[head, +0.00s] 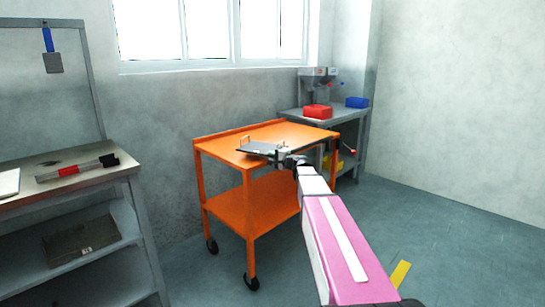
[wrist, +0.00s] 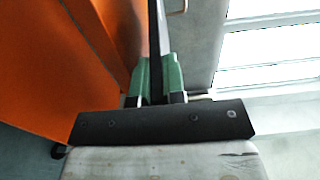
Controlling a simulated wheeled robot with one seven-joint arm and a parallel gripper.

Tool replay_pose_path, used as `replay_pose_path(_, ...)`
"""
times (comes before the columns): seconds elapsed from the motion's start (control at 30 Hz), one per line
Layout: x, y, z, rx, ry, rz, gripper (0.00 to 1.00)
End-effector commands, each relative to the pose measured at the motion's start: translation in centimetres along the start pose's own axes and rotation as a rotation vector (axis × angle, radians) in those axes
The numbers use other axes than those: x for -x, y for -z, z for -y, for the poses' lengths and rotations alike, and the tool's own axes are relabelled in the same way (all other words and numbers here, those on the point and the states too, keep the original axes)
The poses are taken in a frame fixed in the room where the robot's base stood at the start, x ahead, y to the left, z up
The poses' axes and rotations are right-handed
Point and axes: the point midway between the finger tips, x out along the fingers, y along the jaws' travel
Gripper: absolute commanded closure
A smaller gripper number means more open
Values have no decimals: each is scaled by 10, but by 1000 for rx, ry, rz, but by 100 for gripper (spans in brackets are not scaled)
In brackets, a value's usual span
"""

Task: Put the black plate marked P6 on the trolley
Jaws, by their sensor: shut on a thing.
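The orange trolley (head: 216,146) stands in the middle of the head view, with a flat top and a lower shelf. My gripper (head: 285,157) is at the plate's near right edge. In the wrist view the plate (wrist: 154,35) shows edge-on as a thin black strip between the green fingers of my gripper (wrist: 158,78), which is shut on it. The trolley's orange surface (wrist: 50,60) fills the left there. I cannot tell whether the plate touches the top. No P6 mark is readable.
A grey workbench (head: 45,190) with a red-and-black tool (head: 76,169) stands at left. Behind the trolley is a grey table (head: 350,117) with a red box (head: 317,112) and a blue box (head: 357,102). The floor at right is mostly clear.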

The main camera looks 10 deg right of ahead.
Motion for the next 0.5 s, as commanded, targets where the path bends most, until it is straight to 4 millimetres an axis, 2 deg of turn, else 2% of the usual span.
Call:
replay_pose_path(0.37,0,0,-9,-1,1,0,100)
replay_pose_path(0.4,0,0,-10,0,-1,0,83)
replay_pose_path(0.47,0,0,-9,0,0,0,64)
replay_pose_path(0.5,0,0,-9,0,0,0,64)
